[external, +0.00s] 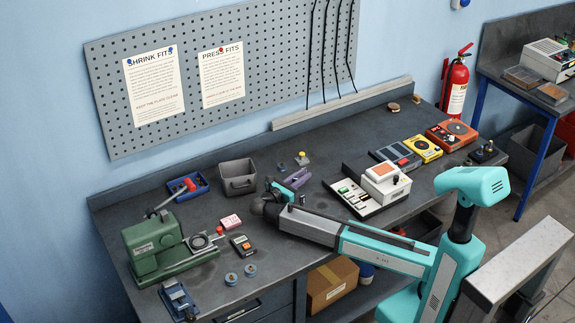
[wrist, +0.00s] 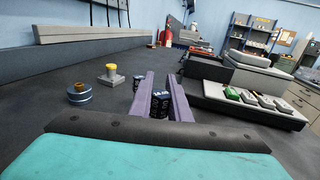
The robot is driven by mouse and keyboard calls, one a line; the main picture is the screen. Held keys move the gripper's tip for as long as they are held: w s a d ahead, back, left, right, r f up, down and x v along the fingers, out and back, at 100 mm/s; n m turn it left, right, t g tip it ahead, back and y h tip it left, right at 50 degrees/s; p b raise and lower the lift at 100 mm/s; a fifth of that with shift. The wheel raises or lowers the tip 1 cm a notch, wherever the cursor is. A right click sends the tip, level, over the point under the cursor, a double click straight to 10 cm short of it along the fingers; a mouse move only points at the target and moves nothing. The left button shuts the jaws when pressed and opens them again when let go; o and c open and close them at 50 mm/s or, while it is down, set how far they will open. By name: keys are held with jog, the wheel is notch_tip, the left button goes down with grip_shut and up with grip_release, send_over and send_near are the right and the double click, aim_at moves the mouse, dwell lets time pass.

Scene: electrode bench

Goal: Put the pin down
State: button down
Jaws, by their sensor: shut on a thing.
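My gripper (external: 297,178) reaches over the middle of the bench, its purple fingers low near the bench top. In the wrist view my gripper (wrist: 161,79) is shut on a small dark ridged piece, which I take to be the pin (wrist: 160,104); it sits between the two purple fingers. I cannot tell whether its lower end touches the bench. Left of the fingers are a blue round holder with a brown top (wrist: 79,93) and a grey block with a yellow knob (wrist: 111,74). The pin cannot be made out in the external view.
A grey bin (external: 238,178) stands left of my gripper. A green machine (external: 155,250) is at the left end.

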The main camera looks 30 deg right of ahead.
jog(key=shift+f, duration=1)
jog(key=c, duration=1.7)
grip_release()
jog(key=shift+o, duration=0.2)
jog(key=shift+s+a+r+p, duration=0.15)
jog(key=shift+a+p, duration=0.2)
jog(key=shift+a, duration=0.15)
jog(key=p+v, duration=0.2)
jog(key=v, duration=0.2)
jog(key=shift+s+a+p, duration=0.1)
jog(key=shift+a+p, duration=0.25)
jog(key=shift+p, duration=0.05)
jog(key=shift+p+v, duration=0.3)
jog(key=shift+v, duration=0.6)
jog(key=shift+o, duration=0.4)
